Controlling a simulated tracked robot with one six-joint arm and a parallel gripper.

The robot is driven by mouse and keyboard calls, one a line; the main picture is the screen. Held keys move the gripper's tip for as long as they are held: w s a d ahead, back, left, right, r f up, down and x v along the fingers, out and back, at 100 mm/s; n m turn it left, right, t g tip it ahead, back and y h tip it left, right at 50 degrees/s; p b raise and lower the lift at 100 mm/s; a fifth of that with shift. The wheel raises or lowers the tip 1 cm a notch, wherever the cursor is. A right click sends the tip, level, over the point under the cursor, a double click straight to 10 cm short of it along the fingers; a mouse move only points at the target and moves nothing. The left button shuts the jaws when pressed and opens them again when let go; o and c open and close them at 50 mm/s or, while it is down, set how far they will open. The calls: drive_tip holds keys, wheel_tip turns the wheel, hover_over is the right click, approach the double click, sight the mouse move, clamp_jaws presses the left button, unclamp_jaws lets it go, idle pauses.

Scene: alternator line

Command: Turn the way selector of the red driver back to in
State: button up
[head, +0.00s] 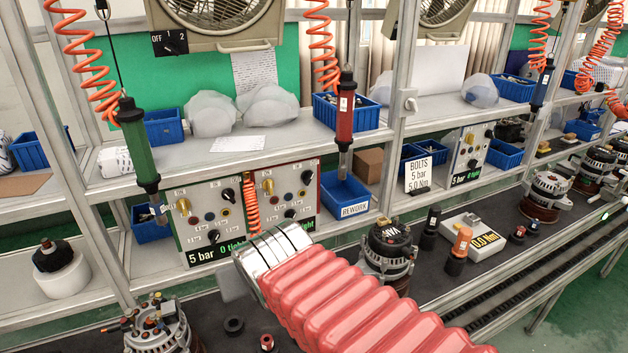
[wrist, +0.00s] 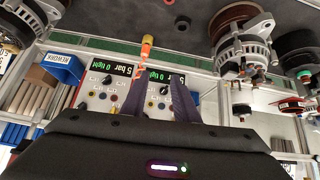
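The red driver (head: 345,110) hangs upright from an orange coil in the head view, above the blue REWORK bin. Below and left of it is a grey panel (head: 280,202) with a yellow knob (head: 268,187), an upper black knob (head: 306,177) and a lower black knob (head: 290,213). Which of these is the way selector I cannot tell; the labels are too small. This panel also shows, upside down, in the wrist view (wrist: 98,100). My gripper (wrist: 160,98) has two dark fingers apart with nothing between them, pointing toward the panels from some distance. In the head view my arm hides the fingers.
A similar panel (head: 208,222) stands left, with an orange coil (head: 250,205) between the two. The REWORK bin (head: 345,210) is to the right. Alternators (head: 389,250) stand on the dark bench.

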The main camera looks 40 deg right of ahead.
drive_tip(key=w+d+r+m+t+h, duration=0.15)
drive_tip(key=w+d, duration=0.25)
drive_tip(key=d, duration=0.5)
drive_tip(key=w+d+m+t+h, duration=0.2)
drive_tip(key=w+d+m+t, duration=0.15)
drive_tip(key=d, duration=0.55)
drive_tip(key=m+t, duration=0.2)
drive_tip(key=t, duration=0.3)
approach(312, 178)
drive_tip(key=v, duration=0.5)
drive_tip(key=shift+s+d+r+n+y, duration=0.1)
drive_tip(key=shift+d+r+n+y, duration=0.1)
drive_tip(key=shift+r+n+y, duration=0.2)
drive_tip(key=x, duration=1.4)
drive_tip(key=shift+f, duration=0.25)
drive_tip(key=shift+c, duration=0.3)
